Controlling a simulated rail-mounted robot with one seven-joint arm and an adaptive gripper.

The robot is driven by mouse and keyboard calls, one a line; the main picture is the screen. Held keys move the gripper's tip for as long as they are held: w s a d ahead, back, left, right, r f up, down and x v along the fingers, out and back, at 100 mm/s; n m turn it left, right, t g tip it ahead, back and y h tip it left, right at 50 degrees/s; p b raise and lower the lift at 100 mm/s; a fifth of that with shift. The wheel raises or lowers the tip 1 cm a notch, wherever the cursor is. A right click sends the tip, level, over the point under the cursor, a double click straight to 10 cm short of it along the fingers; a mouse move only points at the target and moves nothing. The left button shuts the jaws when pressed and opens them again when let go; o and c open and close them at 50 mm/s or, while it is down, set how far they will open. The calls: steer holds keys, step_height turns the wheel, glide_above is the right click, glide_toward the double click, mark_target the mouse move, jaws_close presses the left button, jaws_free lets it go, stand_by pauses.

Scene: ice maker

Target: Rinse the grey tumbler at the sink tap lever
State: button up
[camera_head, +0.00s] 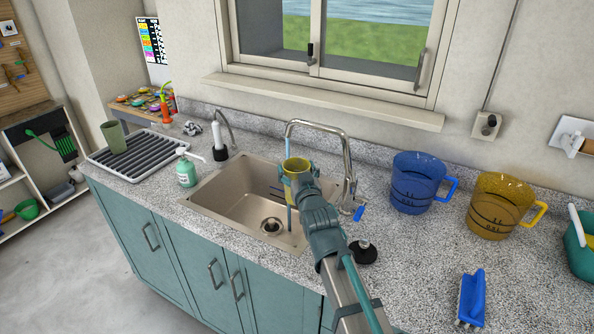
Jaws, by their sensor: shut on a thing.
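My gripper (299,184) is shut on a yellow cup (297,164) and holds it over the sink (235,190), under the spout of the tap (347,160). A thin blue stream of water (287,146) falls from the spout to the cup, and blue also shows below it. The gripper and arm hide much of the cup. The blue tap lever (359,213) is at the base of the tap, right of my gripper. A grey-green tumbler (114,138) stands on the drying rack at the left, apart from my gripper.
A green soap bottle (186,172) stands left of the sink. A blue jug (417,184) and an amber jug (498,204) stand right of the tap. A blue brush (472,298) lies at the front right. The black ribbed rack (150,157) has free room.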

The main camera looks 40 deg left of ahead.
steer(key=shift+w+a+f, duration=0.25)
steer(key=shift+w+a, duration=0.35)
steer(key=shift+w, duration=0.15)
steer(key=shift+w+a+f+b, duration=0.2)
steer(key=shift+w+a+b, duration=0.1)
steer(key=shift+b, duration=0.4)
steer(key=w+a+f+b, duration=0.1)
steer(key=w+a+b, duration=0.3)
steer(key=w+b, duration=0.2)
steer(key=shift+a+f+b, duration=0.15)
steer(key=shift+a+b, duration=0.15)
steer(key=shift+a, duration=0.1)
